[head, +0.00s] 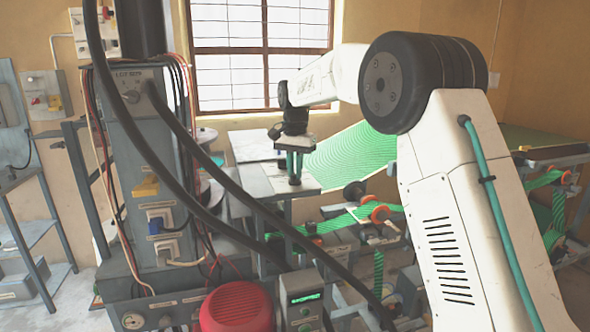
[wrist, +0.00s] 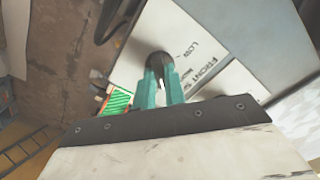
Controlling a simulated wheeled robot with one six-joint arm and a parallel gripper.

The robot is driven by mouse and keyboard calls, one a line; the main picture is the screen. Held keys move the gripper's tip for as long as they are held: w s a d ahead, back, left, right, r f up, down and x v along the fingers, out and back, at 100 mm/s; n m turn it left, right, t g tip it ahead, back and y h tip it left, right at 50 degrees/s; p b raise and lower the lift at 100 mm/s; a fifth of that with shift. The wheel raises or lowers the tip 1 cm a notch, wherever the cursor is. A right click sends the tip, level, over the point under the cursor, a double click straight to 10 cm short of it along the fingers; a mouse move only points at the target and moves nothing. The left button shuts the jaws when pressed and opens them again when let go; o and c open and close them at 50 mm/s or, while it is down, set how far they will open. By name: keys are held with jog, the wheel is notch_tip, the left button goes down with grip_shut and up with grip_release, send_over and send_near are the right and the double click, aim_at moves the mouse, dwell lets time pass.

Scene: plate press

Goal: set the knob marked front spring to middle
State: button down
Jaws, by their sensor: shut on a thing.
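The front spring knob (wrist: 159,60) is dark and round in the wrist view. It stands on a white label plate (wrist: 178,25) whose print reads "LOW" and "FRONT S", the rest being cut off or too small to read. My gripper (wrist: 161,80) has its two teal fingers closed on the knob, one on each side. The fingers hide part of the knob, and I cannot tell which mark it points to. In the head view my gripper (head: 294,166) points down at the grey machine top (head: 262,182), and the knob itself is not clear there.
Thick black cables (head: 215,150) cross in front of the grey control column (head: 130,165) at left. A red motor (head: 237,308) and a small box with a green display (head: 304,298) stand low in front. Green striped material (head: 350,150) lies behind my gripper.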

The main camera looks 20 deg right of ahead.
jog(key=n, duration=0.4)
jog(key=shift+n, duration=2.2)
jog(key=c, duration=1.5)
grip_release()
jog(key=shift+o, duration=0.2)
notch_tip(320, 180, up, 8)
jog(key=shift+f, duration=0.1)
